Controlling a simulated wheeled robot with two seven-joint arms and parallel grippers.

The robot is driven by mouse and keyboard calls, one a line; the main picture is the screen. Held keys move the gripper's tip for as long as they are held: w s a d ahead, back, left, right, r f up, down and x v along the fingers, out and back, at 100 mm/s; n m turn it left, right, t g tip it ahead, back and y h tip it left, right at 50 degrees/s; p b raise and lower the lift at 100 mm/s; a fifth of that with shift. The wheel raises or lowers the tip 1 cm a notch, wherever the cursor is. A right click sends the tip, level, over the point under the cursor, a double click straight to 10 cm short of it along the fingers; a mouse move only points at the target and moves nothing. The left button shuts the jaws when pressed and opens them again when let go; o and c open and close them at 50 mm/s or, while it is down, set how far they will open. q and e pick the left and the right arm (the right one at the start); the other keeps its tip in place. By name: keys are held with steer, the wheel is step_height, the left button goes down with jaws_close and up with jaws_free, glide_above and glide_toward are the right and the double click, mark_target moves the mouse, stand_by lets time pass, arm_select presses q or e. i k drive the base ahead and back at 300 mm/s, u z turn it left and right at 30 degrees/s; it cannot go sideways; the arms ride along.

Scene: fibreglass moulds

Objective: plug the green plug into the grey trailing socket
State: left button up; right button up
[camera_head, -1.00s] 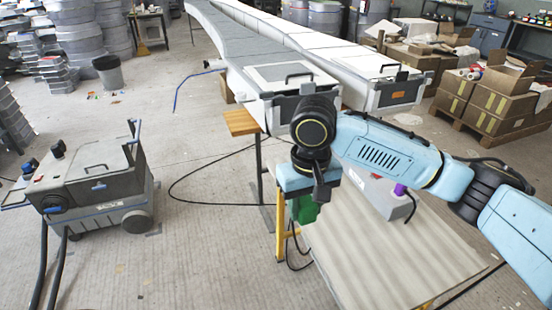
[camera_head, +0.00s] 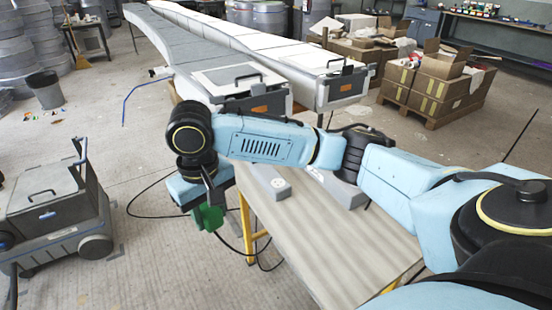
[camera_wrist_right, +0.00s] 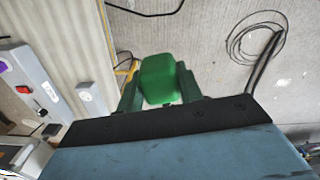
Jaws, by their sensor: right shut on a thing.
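My right gripper (camera_head: 212,202) is shut on the green plug (camera_head: 208,219) and holds it in the air off the near left side of the table. In the right wrist view the green plug (camera_wrist_right: 160,79) sits between the two fingers, its body filling the gap. A grey block with a pale socket face (camera_head: 272,184) lies on the table right of the gripper, partly behind my arm; it also shows in the right wrist view (camera_wrist_right: 91,98). I cannot see the plug's pins. My left gripper is not in view.
A longer grey unit (camera_head: 338,187) lies further right on the table, with a red switch in the right wrist view (camera_wrist_right: 23,90). The table top (camera_head: 318,240) is bare in front. A black cable (camera_head: 150,207) runs over the floor. A grey machine (camera_head: 55,215) stands at left.

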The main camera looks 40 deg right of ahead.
mark_target(274, 184)
steer(key=i, duration=2.35)
steer(key=z, duration=2.35)
